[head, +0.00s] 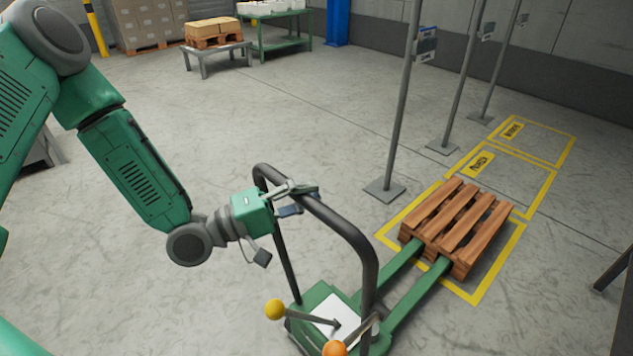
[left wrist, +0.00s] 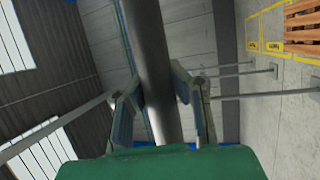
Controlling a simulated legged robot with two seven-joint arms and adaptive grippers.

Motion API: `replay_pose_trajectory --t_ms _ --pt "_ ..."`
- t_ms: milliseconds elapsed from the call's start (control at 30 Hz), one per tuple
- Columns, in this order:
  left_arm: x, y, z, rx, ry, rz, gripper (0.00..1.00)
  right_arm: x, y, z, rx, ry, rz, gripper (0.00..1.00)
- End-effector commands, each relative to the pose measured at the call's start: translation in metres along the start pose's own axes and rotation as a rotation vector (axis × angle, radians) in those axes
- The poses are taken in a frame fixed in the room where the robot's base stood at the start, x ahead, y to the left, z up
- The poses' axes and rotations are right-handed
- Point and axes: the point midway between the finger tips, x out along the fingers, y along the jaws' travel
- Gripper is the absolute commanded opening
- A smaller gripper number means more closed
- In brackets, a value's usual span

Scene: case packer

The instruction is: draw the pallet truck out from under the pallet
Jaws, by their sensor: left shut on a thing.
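The green pallet truck (head: 322,302) stands at the bottom middle of the head view, with a dark hooped handle (head: 345,225). Its two green forks (head: 405,300) run up and right, their far ends hidden under the wooden pallet (head: 455,222). The pallet sits within a yellow floor marking. My left gripper (head: 298,198) is shut on the handle's upper bar at its left part. In the left wrist view the dark bar (left wrist: 155,70) passes between the two fingers (left wrist: 160,100). The pallet (left wrist: 302,22) also shows at that view's top right corner. My right gripper is not in view.
Grey posts on square bases, one base (head: 384,190) nearest, stand left of the yellow bays (head: 510,180). A yellow knob (head: 275,309) and an orange knob (head: 334,348) top levers on the truck. Open floor (head: 270,120) lies behind and left. Tables stand far back.

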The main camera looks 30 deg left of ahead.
Motion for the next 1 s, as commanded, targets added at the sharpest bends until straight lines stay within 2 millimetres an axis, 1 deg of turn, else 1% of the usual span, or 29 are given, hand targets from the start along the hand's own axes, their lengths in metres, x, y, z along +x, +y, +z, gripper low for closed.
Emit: replay_pose_trajectory --t_ms 33,200,500,533,567,600,900,1000 --pt "-0.006 -0.007 0.004 -0.005 -0.005 -0.024 0.00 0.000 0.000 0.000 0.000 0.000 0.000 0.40" --pt "-0.013 -0.006 0.006 -0.007 -0.007 -0.021 0.00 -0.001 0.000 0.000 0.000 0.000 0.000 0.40" --pt "-0.014 -0.007 0.005 -0.009 -0.008 -0.021 0.00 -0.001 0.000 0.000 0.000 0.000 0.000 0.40" --pt "-0.014 -0.007 0.005 -0.009 -0.008 -0.021 0.17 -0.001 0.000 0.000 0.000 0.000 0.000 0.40" --pt "-0.014 -0.007 0.005 -0.009 -0.008 -0.021 0.28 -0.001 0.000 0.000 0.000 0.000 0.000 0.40" --pt "-0.013 -0.006 0.005 -0.008 -0.008 -0.020 0.42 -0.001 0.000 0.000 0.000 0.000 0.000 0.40" --pt "-0.013 -0.002 0.006 -0.005 -0.006 -0.009 0.43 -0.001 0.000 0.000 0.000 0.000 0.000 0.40" --pt "-0.017 -0.001 0.005 -0.005 -0.005 -0.008 0.43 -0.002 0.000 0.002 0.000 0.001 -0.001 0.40"
